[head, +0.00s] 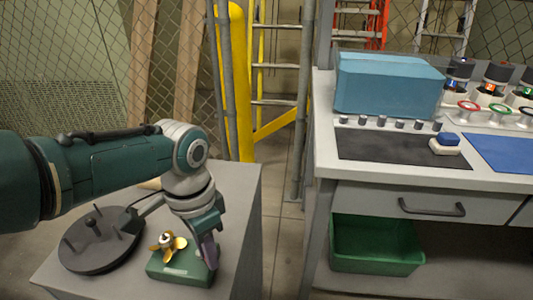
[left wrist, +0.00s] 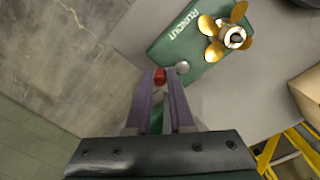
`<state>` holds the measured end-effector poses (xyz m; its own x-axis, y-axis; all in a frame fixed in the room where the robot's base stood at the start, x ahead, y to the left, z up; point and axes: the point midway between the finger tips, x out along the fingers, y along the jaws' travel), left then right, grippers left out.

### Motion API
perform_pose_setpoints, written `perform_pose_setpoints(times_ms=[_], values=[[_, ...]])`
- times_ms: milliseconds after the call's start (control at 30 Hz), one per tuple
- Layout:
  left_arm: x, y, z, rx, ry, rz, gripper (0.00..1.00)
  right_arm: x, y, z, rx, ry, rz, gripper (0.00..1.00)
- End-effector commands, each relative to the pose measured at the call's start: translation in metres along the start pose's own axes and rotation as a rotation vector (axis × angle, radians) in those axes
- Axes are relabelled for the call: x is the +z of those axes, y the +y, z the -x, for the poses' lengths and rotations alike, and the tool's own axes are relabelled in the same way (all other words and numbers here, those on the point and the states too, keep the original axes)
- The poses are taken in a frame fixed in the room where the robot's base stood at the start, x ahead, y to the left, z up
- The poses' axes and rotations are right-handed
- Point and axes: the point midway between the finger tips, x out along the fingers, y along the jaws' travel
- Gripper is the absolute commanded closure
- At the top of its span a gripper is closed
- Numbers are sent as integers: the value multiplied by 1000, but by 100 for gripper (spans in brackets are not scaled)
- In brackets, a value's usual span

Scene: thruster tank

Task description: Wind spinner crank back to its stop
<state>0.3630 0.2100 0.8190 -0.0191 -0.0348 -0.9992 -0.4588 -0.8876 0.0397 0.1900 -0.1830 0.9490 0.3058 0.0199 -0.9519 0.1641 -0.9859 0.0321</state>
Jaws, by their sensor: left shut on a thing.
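The spinner is a green box (head: 180,268) with a gold propeller (head: 168,242) on top, standing on a grey stand at lower left. The left wrist view shows the box (left wrist: 172,42) marked "RUNOUT", with the propeller (left wrist: 232,36). My left gripper (head: 209,262) points down at the box's right side. In the left wrist view its purple fingers (left wrist: 167,77) close around the crank's red knob (left wrist: 160,76), which shows at the tips. A silver ball (left wrist: 182,67) sits beside the other fingertip. The crank arm is mostly hidden. My right gripper is out of view.
A dark round plate with pegs (head: 95,245) lies left of the box on the grey stand (head: 238,200). A workbench at right carries a blue tank (head: 388,85), knobs and mats, with a green bin (head: 375,245) below. Floor shows between stand and bench.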

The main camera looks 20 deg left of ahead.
Motion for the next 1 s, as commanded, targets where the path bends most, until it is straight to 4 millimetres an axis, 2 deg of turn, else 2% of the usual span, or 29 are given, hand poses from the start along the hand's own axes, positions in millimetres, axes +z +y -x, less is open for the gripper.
perform_pose_setpoints(times_ms=[700, 1000], values=[[18, -4, 1, -1, -24, -671, 100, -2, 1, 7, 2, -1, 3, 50], [24, -8, 1, 0, -34, -890, 100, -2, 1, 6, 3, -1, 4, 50]])
